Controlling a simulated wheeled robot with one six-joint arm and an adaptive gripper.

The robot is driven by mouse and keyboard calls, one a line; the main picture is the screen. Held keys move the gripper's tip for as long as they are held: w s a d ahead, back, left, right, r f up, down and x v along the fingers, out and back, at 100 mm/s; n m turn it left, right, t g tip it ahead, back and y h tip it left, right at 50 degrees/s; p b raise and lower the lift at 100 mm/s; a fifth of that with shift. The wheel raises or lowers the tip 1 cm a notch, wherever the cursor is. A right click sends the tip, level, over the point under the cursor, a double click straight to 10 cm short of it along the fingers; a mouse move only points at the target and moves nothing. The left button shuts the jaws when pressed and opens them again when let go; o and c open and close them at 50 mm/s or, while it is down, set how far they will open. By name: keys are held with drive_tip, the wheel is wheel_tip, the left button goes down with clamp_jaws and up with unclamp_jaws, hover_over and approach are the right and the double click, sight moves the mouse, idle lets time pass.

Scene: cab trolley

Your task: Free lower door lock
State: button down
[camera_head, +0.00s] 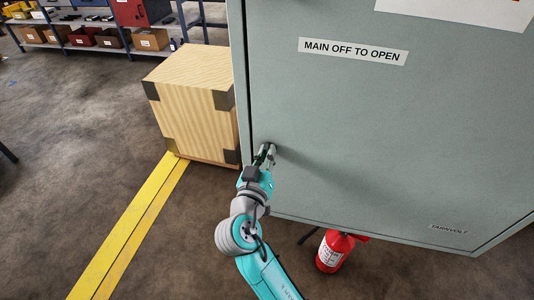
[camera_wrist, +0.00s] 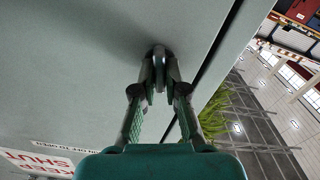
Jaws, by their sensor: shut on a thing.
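The lower door lock (camera_wrist: 159,55) is a small dark metal piece on the grey-green cabinet door (camera_head: 400,150), near the door's lower left edge. My gripper (camera_wrist: 160,88) is shut on the lock, with one finger on each side of it in the wrist view. In the head view my gripper (camera_head: 265,154) reaches up to the door from below and hides most of the lock. How far the lock is turned cannot be told.
A wooden crate (camera_head: 195,100) stands left of the cabinet, close to my gripper. A red fire extinguisher (camera_head: 335,252) stands below the door, right of my arm. A yellow floor line (camera_head: 130,225) runs at left. A plant (camera_wrist: 214,112) shows beyond the door edge.

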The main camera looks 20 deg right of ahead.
drive_tip(key=shift+w+a+f+n, duration=0.1)
drive_tip(key=shift+f+n, duration=0.05)
drive_tip(key=shift+n, duration=3.5)
drive_tip(key=shift+a+f+n, duration=0.1)
drive_tip(key=shift+n, duration=3.55)
drive_tip(key=c, duration=1.2)
unclamp_jaws()
